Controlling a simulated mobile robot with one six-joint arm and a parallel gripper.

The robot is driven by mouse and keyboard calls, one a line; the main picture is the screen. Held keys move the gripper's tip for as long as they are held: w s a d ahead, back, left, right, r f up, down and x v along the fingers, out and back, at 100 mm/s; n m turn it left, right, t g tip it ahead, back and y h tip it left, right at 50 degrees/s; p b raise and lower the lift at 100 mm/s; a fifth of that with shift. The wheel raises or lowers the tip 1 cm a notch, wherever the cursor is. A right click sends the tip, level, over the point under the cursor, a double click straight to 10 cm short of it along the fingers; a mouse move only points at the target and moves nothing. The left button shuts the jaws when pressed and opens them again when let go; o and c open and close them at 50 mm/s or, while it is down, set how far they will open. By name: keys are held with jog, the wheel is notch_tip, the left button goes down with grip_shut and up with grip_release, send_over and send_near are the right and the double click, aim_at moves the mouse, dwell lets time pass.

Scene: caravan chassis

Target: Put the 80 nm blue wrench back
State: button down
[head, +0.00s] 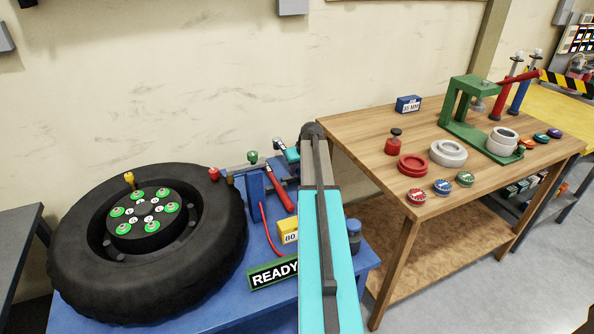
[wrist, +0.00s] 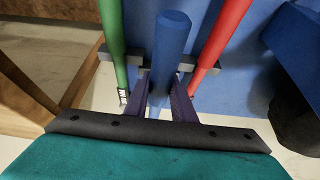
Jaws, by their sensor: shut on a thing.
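In the wrist view my gripper (wrist: 162,92) is shut on the blue wrench (wrist: 172,38), with its purple fingers on both sides of the blue handle. The handle stands between a green wrench handle (wrist: 112,40) on the left and a red one (wrist: 220,40) on the right. Grey bracket pieces (wrist: 207,67) show beside the handles; whether the blue wrench rests in its slot cannot be told. In the head view the red wrench (head: 278,185) leans at the blue rack post (head: 256,190); my arm hides the fingers and the blue wrench.
A big tyre (head: 75,260) with green-ringed nuts lies on the blue table (head: 190,318). A yellow block marked 80 (head: 288,230) and a READY sign (head: 272,273) stand near the rack. A wooden table (head: 350,125) with a green press (head: 460,115) is at right.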

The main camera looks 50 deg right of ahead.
jog(key=shift+f, duration=0.15)
jog(key=shift+f+b, duration=1.6)
jog(key=shift+f, duration=1.45)
jog(key=c, duration=1.4)
grip_release()
jog(key=shift+s+f, duration=0.1)
jog(key=b+v, duration=0.1)
jog(key=v, duration=1.3)
jog(key=shift+b, duration=0.4)
